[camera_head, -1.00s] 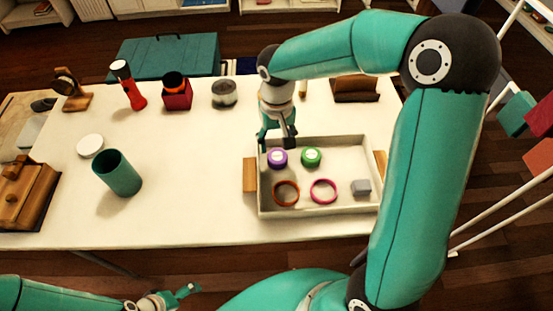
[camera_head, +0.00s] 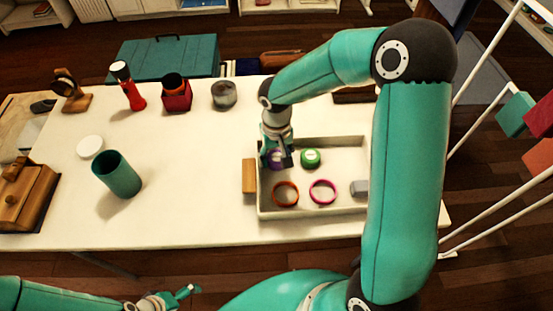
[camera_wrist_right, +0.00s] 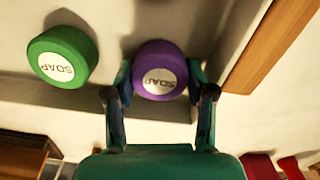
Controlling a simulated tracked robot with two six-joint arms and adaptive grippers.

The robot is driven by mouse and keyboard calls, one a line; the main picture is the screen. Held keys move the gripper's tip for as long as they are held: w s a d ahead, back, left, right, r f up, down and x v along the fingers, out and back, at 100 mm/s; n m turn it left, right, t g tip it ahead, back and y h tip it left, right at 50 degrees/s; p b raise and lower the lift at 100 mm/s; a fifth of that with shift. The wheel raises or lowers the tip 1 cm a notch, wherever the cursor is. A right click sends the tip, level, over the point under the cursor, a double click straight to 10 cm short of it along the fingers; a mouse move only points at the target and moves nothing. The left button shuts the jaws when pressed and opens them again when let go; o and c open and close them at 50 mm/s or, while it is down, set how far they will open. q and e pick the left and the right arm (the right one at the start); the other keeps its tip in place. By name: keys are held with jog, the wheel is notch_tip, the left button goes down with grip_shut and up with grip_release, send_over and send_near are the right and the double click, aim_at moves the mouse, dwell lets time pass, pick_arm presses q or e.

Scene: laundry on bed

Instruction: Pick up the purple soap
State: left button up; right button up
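The purple soap (camera_head: 275,158) is a round puck with a white label, lying in the back left of the shallow white tray (camera_head: 314,214). It shows in the right wrist view (camera_wrist_right: 160,62), between the fingertips. My right gripper (camera_head: 277,160) is over the soap and partly hides it in the head view. In the wrist view its fingers (camera_wrist_right: 160,85) are open, one on each side of the soap; I cannot tell whether they touch it. My left gripper (camera_head: 172,300) is low at the bottom, away from the table, and its opening is too small to judge.
A green soap (camera_head: 311,158) lies close to the right of the purple one; it shows in the wrist view too (camera_wrist_right: 62,57). A wooden block (camera_head: 249,176) is beside the tray's left wall.

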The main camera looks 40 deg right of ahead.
jog(key=c, duration=0.5)
jog(key=shift+r, duration=0.1)
jog(key=shift+c, duration=0.2)
